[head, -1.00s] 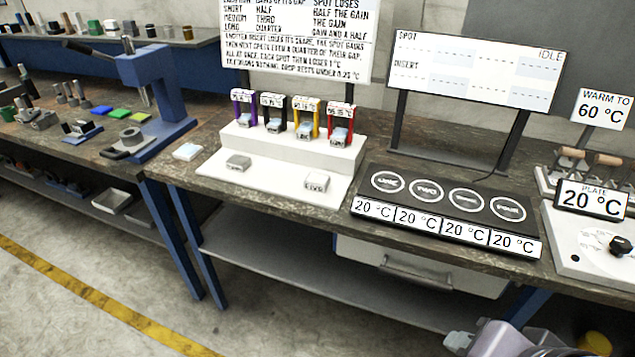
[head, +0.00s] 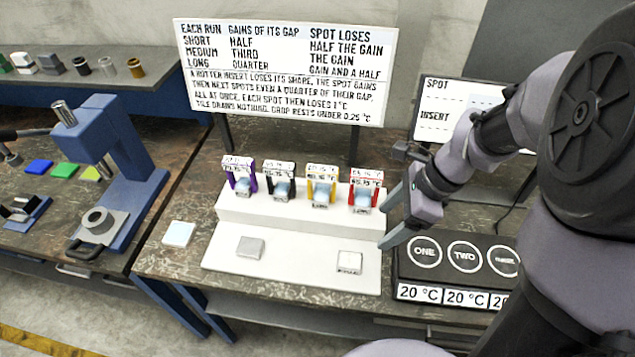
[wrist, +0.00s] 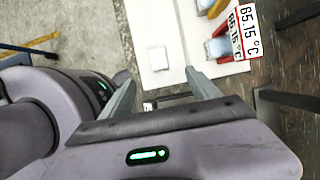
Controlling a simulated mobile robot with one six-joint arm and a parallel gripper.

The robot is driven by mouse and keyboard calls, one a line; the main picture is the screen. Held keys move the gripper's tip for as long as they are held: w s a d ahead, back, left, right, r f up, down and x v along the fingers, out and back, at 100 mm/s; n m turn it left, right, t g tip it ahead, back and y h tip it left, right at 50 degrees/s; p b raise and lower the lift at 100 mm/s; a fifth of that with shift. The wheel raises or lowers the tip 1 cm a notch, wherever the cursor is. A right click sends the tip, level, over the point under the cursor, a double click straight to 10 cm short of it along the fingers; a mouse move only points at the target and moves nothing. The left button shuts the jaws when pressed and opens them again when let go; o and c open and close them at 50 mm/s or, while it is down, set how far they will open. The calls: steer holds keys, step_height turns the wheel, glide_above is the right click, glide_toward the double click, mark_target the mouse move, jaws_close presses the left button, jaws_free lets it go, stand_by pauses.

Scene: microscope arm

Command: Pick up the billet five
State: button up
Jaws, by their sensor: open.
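In the head view, several small pale billets are on a white two-step stand. Four-gate upper step: one billet (head: 243,186) in the purple gate, one (head: 281,190) in the black, one (head: 321,197) in the yellow, one (head: 360,203) in the red. On the lower step lie a grey block (head: 250,247) and a pale, dark-marked block (head: 350,262). I cannot read which is billet five. My gripper (head: 383,229) is open, just right of the stand. In the wrist view, its fingers (wrist: 160,75) are apart near the stand, with the red gate's billet (wrist: 218,48) beyond them to the right.
The white stand (head: 222,262) fills the bench's middle. A pale tile (head: 179,234) lies left of it. A black plate with numbered rings (head: 425,252) is close on the right. A rules board (head: 285,75) stands behind. A blue press (head: 125,165) is on the left bench.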

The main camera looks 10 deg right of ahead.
steer(key=b, duration=0.2)
glide_toward(351, 260)
steer(key=b+x, duration=0.1)
steer(key=x, duration=0.1)
steer(key=b+x, duration=0.1)
steer(key=b, duration=0.1)
steer(key=shift+s+a+f, duration=0.15)
steer(key=shift+s+f, duration=0.05)
steer(key=shift+f, duration=0.15)
steer(key=b+x, duration=0.3)
steer(key=x, duration=0.2)
steer(key=shift+w+a+f, duration=0.1)
steer(key=shift+w+f, duration=0.1)
steer(key=shift+f, duration=0.1)
steer(key=shift+r, duration=0.15)
steer(key=shift+c, duration=0.4)
jaws_close()
